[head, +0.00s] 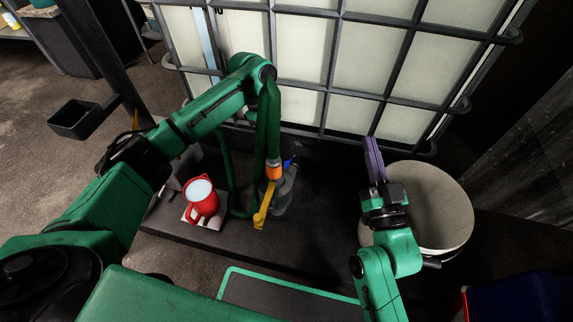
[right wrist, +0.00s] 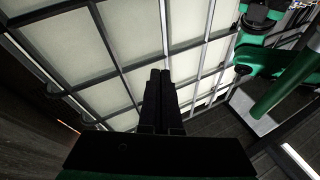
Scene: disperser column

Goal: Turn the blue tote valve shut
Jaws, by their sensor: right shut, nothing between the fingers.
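A pale tote in a grey bar cage (head: 362,60) fills the back of the head view. Low in front of it is a small blue part (head: 289,162), possibly the valve handle, mostly hidden behind a grey body (head: 284,192) and an orange collar (head: 274,172). A yellow bar (head: 263,205) slants down beside them. My right gripper (head: 372,150), with purple fingers, is shut and empty, well to the right of the blue part. It also shows dark in the right wrist view (right wrist: 158,85), pointing toward the cage (right wrist: 205,72). My left arm reaches over from the left; its fingers are not clearly distinguishable.
A red jug (head: 202,204) stands on a pale plate left of the yellow bar. A green hose (head: 233,185) loops beside it. A whitish bucket (head: 438,205) stands right of my right gripper. The dark floor between the yellow bar and my right gripper is clear.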

